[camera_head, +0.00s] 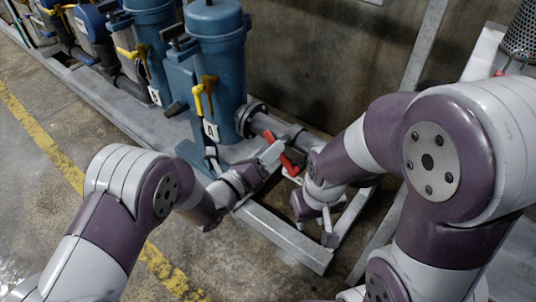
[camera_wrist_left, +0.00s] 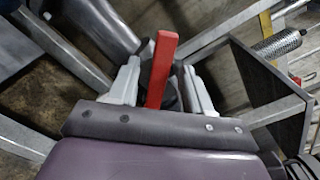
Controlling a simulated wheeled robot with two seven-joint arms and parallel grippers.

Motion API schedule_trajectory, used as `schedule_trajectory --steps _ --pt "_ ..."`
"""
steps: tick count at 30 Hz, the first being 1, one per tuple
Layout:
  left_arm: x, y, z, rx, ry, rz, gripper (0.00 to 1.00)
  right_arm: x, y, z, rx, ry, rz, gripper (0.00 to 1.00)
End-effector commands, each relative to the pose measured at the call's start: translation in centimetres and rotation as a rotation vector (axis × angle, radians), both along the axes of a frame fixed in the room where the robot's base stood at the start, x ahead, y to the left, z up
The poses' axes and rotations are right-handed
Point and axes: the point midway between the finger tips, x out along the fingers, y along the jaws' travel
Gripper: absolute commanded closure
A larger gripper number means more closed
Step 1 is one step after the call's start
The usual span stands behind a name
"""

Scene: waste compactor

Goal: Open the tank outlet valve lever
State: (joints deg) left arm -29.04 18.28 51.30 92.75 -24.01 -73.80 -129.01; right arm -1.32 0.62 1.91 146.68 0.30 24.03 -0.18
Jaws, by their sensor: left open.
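The red valve lever (camera_head: 284,155) sits on a grey pipe at the flanged outlet of the blue tank (camera_head: 218,60). In the left wrist view the lever (camera_wrist_left: 161,68) stands upright between the two fingers of my left gripper (camera_wrist_left: 157,85). Those fingers are apart, one on each side, with a gap to the lever. In the head view my left gripper (camera_head: 268,162) is at the lever and partly covers it. My right gripper (camera_head: 317,238) hangs to the right of the lever, fingers downward and apart, with nothing visible between them.
A grey metal frame (camera_head: 285,238) runs along the floor below the pipe. More blue tanks with yellow levers (camera_head: 198,99) stand to the left. A concrete wall (camera_head: 320,60) is behind. The floor with a yellow line (camera_head: 70,172) is clear at left.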

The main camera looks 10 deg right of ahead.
Motion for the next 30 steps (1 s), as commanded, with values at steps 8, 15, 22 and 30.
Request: schedule_trajectory --steps 8,15,22,30 --pt "0.2 -0.3 0.1 0.000 0.000 0.000 0.51 0.0 0.0 0.0 0.000 0.000 0.000 0.63" --pt "0.2 -0.3 0.1 0.000 0.000 0.000 1.00 0.0 0.0 -0.1 0.000 0.000 0.000 0.63" --pt "0.3 -0.2 -0.1 -0.009 0.012 0.001 1.00 0.0 0.0 -0.2 0.000 0.000 0.000 0.63" --pt "0.9 0.3 -1.1 -0.087 0.114 0.001 1.00 0.0 0.0 -0.8 0.000 0.000 0.000 0.63"
